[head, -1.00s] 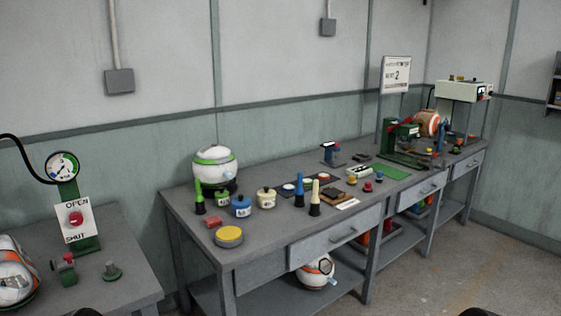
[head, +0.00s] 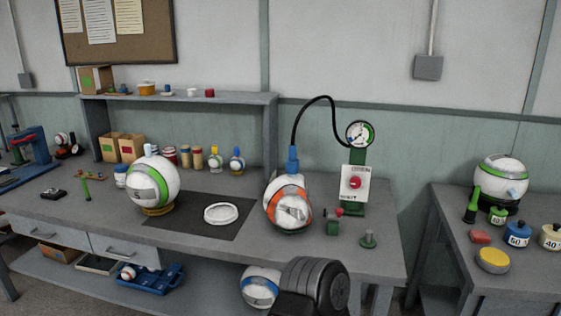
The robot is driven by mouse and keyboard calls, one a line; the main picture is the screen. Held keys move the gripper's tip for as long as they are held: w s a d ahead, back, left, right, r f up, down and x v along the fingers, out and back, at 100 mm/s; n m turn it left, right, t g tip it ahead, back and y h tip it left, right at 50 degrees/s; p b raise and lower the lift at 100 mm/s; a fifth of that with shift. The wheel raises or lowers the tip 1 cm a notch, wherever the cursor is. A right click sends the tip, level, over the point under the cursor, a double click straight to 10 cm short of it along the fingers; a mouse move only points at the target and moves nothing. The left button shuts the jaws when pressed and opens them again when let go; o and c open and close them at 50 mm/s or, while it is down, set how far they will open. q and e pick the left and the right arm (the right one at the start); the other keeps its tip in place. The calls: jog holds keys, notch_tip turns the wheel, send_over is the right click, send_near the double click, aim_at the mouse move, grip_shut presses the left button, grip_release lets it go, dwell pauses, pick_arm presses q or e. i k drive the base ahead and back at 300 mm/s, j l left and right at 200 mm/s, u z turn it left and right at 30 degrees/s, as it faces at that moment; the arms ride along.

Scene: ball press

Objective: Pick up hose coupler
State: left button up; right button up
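The hose coupler (head: 292,158) is a blue fitting at the end of a black hose. It sits upright at the top of a white and orange ball (head: 288,203) on the bench. The hose (head: 313,103) arches from it over to the green gauge stand (head: 357,170). A dark grey ribbed part of my own arm stands at the bottom centre, in front of and below the ball, apart from the coupler. It seems to be my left arm; its fingertips cannot be made out. My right gripper is not in view.
A white and green ball (head: 153,187) stands on a yellow ring to the left. A white ring (head: 221,213) lies on a dark mat (head: 190,232). A second table (head: 450,225) is at right.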

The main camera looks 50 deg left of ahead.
aim_at(292, 163)
jog(key=u, duration=1.5)
